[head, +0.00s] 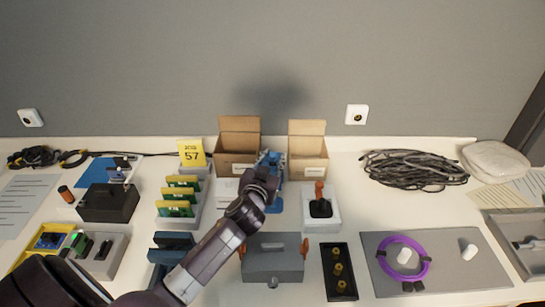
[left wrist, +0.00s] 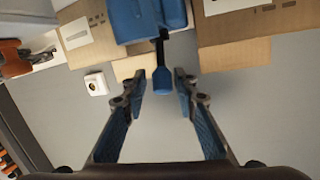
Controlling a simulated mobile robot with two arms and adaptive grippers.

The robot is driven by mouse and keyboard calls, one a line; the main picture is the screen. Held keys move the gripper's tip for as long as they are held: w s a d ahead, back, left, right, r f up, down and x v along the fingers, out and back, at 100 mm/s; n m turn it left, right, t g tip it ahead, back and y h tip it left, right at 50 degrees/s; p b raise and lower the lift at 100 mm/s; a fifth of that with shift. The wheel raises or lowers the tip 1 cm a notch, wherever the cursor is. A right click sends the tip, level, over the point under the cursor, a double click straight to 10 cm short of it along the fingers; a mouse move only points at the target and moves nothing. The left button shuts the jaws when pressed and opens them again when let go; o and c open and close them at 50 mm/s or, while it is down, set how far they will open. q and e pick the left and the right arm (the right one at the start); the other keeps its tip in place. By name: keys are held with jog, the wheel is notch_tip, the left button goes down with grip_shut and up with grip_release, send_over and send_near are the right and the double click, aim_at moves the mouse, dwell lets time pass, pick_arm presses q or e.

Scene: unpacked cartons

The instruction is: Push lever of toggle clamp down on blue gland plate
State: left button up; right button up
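A blue fixture (head: 274,204) stands between the two open cartons, mostly hidden behind my left arm in the head view. In the left wrist view its blue body (left wrist: 140,20) is at the top. A lever with a dark neck and a blue grip (left wrist: 161,80) sticks out from it. My left gripper (head: 266,165) is at this fixture. In the left wrist view its fingers (left wrist: 160,85) are open, one on each side of the lever grip, with a gap to both. The clamp's base is hidden. My right gripper is not in view.
Open cartons (head: 239,145) (head: 308,150) stand close on both sides of the fixture. A grey case (head: 272,262) lies in front. Green boards in a rack (head: 178,197) stand to the left.

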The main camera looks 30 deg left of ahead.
pick_arm(q)
jog(key=shift+o, duration=0.4)
jog(key=shift+r, duration=0.2)
jog(key=v, duration=0.7)
jog(key=shift+s, duration=0.25)
